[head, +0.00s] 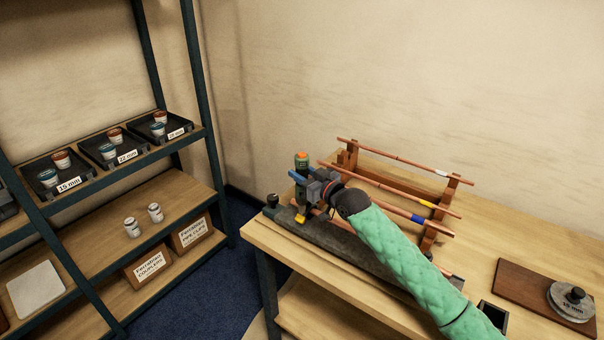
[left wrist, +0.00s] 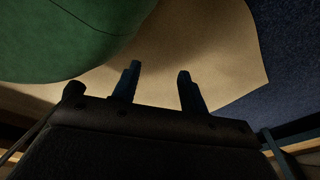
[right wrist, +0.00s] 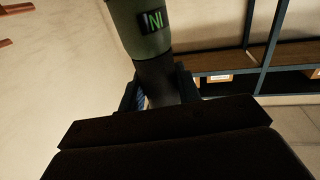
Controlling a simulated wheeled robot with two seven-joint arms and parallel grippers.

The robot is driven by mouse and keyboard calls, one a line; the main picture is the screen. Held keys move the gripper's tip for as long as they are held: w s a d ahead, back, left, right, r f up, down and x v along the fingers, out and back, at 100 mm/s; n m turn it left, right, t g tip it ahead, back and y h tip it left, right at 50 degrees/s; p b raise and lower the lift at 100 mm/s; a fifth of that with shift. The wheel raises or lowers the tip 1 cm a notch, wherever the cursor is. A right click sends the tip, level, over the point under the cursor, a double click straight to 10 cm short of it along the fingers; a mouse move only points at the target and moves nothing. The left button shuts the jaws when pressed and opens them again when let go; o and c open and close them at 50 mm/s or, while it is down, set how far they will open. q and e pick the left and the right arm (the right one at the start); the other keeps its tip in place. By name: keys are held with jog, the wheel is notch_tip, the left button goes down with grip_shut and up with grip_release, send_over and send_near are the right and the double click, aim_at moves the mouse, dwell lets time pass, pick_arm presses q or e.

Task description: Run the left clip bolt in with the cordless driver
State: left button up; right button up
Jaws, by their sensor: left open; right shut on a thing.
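My right gripper (head: 309,184) is over the left end of the dark grey base on the bench. It is shut on the cordless driver (head: 302,160), whose green and orange end shows above the fingers. In the right wrist view the driver's green body (right wrist: 140,30) has a small marked panel, and its dark grip is between the fingers. A yellow piece (head: 300,219) shows just below my gripper; I cannot tell whether it touches the driver. The left clip bolt cannot be made out. My left gripper (left wrist: 155,88) is open and empty, seen only in the left wrist view.
A wooden rack (head: 437,228) with copper pipes stands along the bench (head: 490,222), close behind my right arm. A brown board (head: 525,287) with a grey weight (head: 573,302) lies at the right. Shelving (head: 190,195) with trays and boxes stands at the left.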

aim_at(307, 160)
jog(key=shift+f, duration=0.2)
pick_arm(q)
jog(key=shift+d+f, duration=0.15)
jog(key=shift+f, duration=0.05)
dwell(1.5)
jog(key=shift+r, duration=0.1)
pick_arm(e)
jog(key=shift+r, duration=0.55)
pick_arm(q)
jog(key=shift+r+p, duration=1.55)
jog(key=shift+r, duration=0.1)
pick_arm(e)
jog(key=shift+r, duration=2.5)
